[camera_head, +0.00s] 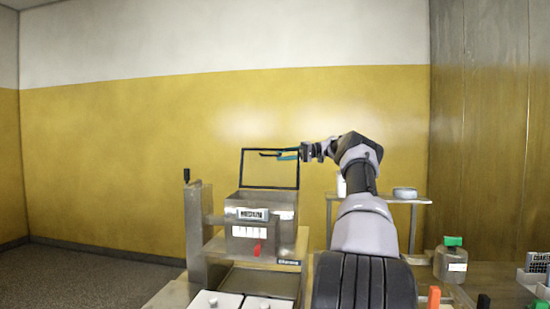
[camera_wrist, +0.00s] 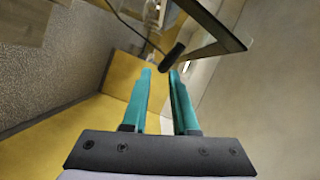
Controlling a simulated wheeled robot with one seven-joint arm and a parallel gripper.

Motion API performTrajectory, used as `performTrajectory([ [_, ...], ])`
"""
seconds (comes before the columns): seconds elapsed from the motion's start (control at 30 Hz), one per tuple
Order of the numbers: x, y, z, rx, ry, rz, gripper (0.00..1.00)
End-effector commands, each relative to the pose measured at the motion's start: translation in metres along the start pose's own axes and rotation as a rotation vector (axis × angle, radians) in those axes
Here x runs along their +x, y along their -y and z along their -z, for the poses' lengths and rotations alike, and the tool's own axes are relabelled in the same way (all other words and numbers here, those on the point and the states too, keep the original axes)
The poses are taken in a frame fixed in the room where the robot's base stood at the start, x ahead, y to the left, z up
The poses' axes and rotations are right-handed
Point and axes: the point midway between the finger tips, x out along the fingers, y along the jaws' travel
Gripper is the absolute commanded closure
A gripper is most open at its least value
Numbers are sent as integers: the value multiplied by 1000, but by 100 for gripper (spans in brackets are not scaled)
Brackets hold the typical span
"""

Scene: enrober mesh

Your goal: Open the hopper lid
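The hopper (camera_head: 262,204) is a grey metal box on the machine at the centre of the head view. Its lid (camera_head: 298,172) is a dark-edged frame standing upright above the hopper; the yellow wall shows inside the frame. The lid frame also crosses the top right of the wrist view (camera_wrist: 217,46). A black handle (camera_wrist: 172,57) shows just past my fingertips. My gripper (camera_head: 287,154) is at the lid's upper edge, its teal fingers pointing left. In the wrist view the fingers (camera_wrist: 160,73) are apart with nothing clearly held between them.
A black-knobbed post (camera_head: 187,176) stands left of the hopper. White-topped boxes (camera_head: 215,300) are at the front. A small shelf (camera_head: 412,200) is behind my arm. A jar with a green lid (camera_head: 451,262) stands at the right. The space above the machine's left is clear.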

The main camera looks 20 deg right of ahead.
Motion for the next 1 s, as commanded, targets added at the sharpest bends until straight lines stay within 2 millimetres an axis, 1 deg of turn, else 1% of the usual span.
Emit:
performTrajectory([
  [0.03,-10,-1,0,0,-3,-1,73],
  [0.1,-17,-1,0,0,-1,0,73],
  [0.3,-31,-1,0,-1,-1,0,73],
  [0.87,-32,0,0,1,-1,-5,73],
  [1.0,-36,10,2,11,-13,-81,73],
])
